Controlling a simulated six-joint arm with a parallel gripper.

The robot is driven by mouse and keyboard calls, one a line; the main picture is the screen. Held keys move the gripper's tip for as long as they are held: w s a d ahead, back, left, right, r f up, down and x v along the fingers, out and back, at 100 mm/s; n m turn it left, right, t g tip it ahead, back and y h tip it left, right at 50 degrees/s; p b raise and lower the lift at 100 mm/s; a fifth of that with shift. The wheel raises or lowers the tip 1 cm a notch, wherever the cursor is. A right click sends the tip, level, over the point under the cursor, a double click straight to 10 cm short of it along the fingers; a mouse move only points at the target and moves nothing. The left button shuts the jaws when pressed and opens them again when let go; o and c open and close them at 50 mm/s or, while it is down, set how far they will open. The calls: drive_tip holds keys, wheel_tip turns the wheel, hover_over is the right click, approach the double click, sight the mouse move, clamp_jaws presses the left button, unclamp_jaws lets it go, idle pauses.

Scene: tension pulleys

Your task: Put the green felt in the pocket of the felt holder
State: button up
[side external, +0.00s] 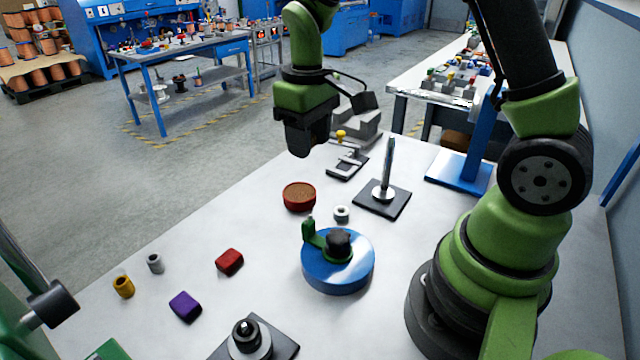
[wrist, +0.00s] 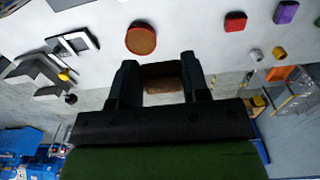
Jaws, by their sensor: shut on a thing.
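My gripper (side external: 303,148) hangs high over the back of the white table, behind the round red dish. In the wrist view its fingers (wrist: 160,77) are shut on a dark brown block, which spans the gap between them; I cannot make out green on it. A red pad (side external: 229,261) and a purple pad (side external: 185,306) lie on the table. A green upright piece (side external: 308,230) stands at the left edge of a blue disc (side external: 338,278), beside a black knob (side external: 339,242). I cannot tell for sure which thing is the felt holder, and its pocket is not clearly visible.
The red dish (side external: 299,197) has a brown top. A metal post on a dark plate (side external: 400,205) stands behind the disc. A grey ring (side external: 342,213), yellow cup (side external: 123,287) and grey cup (side external: 155,263) stand on the table. A dark-plated fixture (side external: 280,345) is at the front.

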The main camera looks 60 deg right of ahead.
drive_tip(key=w+d+f, duration=0.1)
drive_tip(key=w+d, duration=0.1)
drive_tip(key=d, duration=0.4)
drive_tip(key=w+d+f, duration=0.2)
drive_tip(key=d, duration=0.3)
hover_over(348, 170)
wheel_tip(348, 170, down, 7)
drive_tip(key=shift+s+f, duration=0.1)
drive_tip(key=shift+f, duration=2.3)
drive_tip(key=shift+f, duration=0.15)
drive_tip(key=shift+f, duration=0.45)
drive_tip(key=o, duration=0.8)
